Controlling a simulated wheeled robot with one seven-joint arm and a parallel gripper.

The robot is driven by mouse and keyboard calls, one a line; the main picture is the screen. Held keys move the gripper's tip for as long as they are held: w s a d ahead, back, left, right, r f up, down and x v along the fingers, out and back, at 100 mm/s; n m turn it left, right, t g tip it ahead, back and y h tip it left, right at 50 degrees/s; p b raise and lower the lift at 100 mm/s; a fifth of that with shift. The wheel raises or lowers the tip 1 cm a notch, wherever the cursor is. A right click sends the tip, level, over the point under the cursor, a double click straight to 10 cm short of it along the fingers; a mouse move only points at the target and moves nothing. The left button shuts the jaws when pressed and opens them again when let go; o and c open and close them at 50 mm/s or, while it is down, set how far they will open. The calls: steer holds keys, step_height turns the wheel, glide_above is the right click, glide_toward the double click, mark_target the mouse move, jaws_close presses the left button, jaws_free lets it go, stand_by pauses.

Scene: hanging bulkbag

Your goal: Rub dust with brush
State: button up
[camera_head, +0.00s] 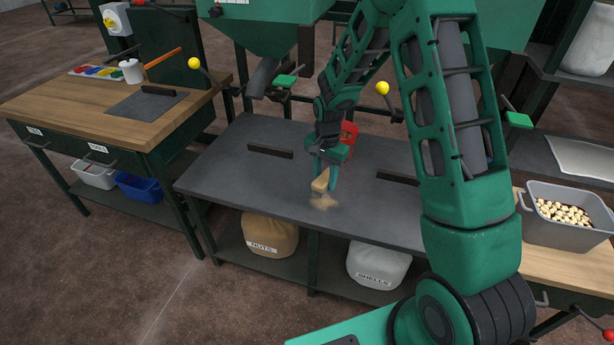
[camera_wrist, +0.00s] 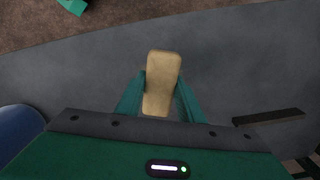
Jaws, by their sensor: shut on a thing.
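My gripper (camera_head: 327,178) is low over the dark grey table in the middle of the head view. It is shut on a tan brush (camera_head: 321,181). The brush also shows in the wrist view (camera_wrist: 162,82), upright in that picture between the two green fingers. A patch of tan dust (camera_head: 323,201) lies on the table (camera_head: 235,165) by the brush's lower end, near the front edge. Whether the brush touches the table, I cannot tell. The dust is not visible in the wrist view.
A red container (camera_head: 349,132) stands behind my gripper. Dark bars (camera_head: 270,151) lie on the table at left and right. A grey bin of nuts (camera_head: 563,235) stands at right. Sacks labelled NUTS (camera_head: 270,235) and SHELLS (camera_head: 378,268) are below.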

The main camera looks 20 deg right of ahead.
steer(key=shift+w+a+f+m, duration=0.5)
steer(key=shift+a+f+m, duration=0.35)
steer(key=shift+m, duration=1.4)
steer(key=shift+w+a+f+m, duration=0.5)
steer(key=shift+f+m, duration=0.6)
steer(key=shift+m, duration=1.1)
steer(key=shift+w+a+f+m, duration=0.5)
steer(key=shift+a+f+m, duration=0.35)
steer(key=shift+m, duration=1.4)
steer(key=shift+d+f, duration=0.15)
steer(key=shift+f, duration=0.9)
